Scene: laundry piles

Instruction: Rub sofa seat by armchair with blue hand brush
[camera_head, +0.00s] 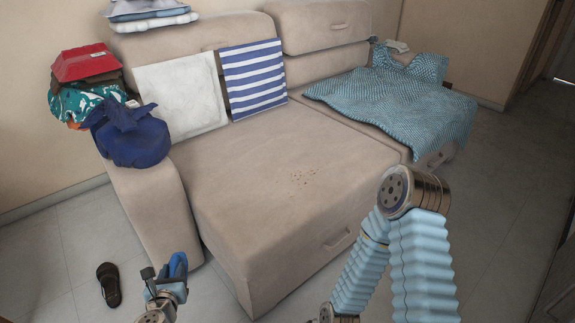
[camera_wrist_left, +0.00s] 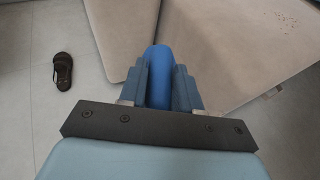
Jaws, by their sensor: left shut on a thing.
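The beige sofa seat (camera_head: 262,190) fills the middle of the head view, with a patch of small brown specks (camera_head: 303,177) on it. The specks also show at the top right of the left wrist view (camera_wrist_left: 285,22). My left gripper (camera_head: 172,276) is low in front of the sofa's left armrest, apart from the seat. It is shut on the blue hand brush (camera_wrist_left: 158,75), whose rounded blue part shows between the fingers. The brush's bristles are hidden. My right arm crosses the lower right of the head view, and its gripper is not visible.
A striped cushion (camera_head: 254,79) and a white cushion (camera_head: 181,96) lean on the backrest. Folded clothes and a blue bundle (camera_head: 130,135) sit on the left armrest. A teal patterned cloth (camera_head: 400,100) covers the right seat. A dark slipper (camera_head: 108,285) lies on the floor.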

